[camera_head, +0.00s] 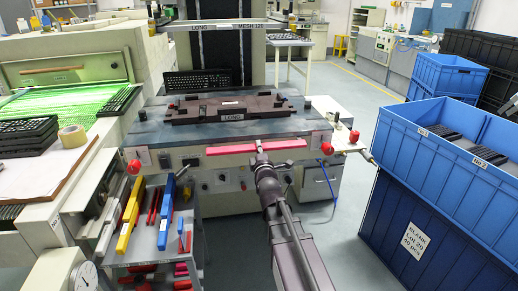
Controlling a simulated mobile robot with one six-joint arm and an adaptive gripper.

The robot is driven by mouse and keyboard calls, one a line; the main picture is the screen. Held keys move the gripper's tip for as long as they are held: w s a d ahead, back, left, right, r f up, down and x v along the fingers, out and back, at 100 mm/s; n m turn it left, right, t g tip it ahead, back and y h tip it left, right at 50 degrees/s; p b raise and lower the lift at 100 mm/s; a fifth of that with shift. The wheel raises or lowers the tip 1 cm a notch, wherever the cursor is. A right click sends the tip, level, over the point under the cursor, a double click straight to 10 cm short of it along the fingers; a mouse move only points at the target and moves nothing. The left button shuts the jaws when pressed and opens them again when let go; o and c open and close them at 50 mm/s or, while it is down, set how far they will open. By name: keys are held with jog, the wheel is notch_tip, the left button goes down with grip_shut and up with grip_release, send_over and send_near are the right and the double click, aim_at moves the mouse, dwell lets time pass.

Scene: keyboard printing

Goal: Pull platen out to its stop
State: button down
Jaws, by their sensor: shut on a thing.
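The platen (150,131) is the dark flat table of the printing machine, in the middle of the head view. A long pinkish-red bar (230,149) runs across the platen's front edge. My gripper (259,147) reaches in from the lower right and is shut on this red bar, right of its middle. The gripper hides a small part of the bar, and the exact finger contact is too small to see.
Red knobs (134,167) stand at the platen's front corners. A tool shelf (150,252) is at lower left, beside a conveyor (68,85) with green light. Blue crates (415,235) are stacked at right. Grey floor (345,235) is clear between my arm and the crates.

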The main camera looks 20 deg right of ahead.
jog(key=shift+a, duration=0.2)
jog(key=c, duration=0.6)
grip_release()
jog(key=shift+a, duration=0.15)
